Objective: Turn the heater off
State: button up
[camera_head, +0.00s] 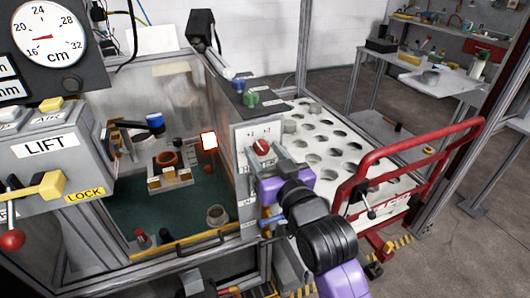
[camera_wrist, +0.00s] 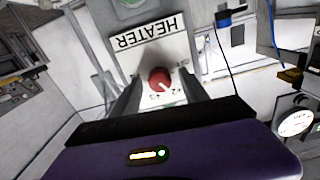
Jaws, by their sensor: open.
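The heater's red knob (camera_wrist: 160,78) sits on a white plate (camera_wrist: 149,42) marked HEATER in the wrist view, where the lettering appears upside down. A white pointer mark shows on the knob, and small number marks lie around it, too small to read surely. In the head view the red knob (camera_head: 261,147) is on the grey control panel. My gripper (camera_head: 264,163) is right in front of it. In the wrist view the fingers of my gripper (camera_wrist: 161,92) are open, one on each side of the knob. I cannot tell whether they touch it. A square (camera_head: 209,141) glows bright white-orange inside the enclosure.
A white perforated table (camera_head: 377,172) and a red rail (camera_head: 413,158) stand to the right of my arm. A LIFT control box (camera_head: 45,146) with levers is at the left. Open floor lies at the far right.

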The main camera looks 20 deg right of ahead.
grip_shut()
jog(key=shift+n, duration=0.3)
jog(key=n+p, duration=0.2)
jog(key=n, duration=0.3)
jog(key=n+p, duration=0.1)
jog(key=n, duration=0.5)
dwell(0.4)
jog(key=shift+n, duration=0.3)
grip_release()
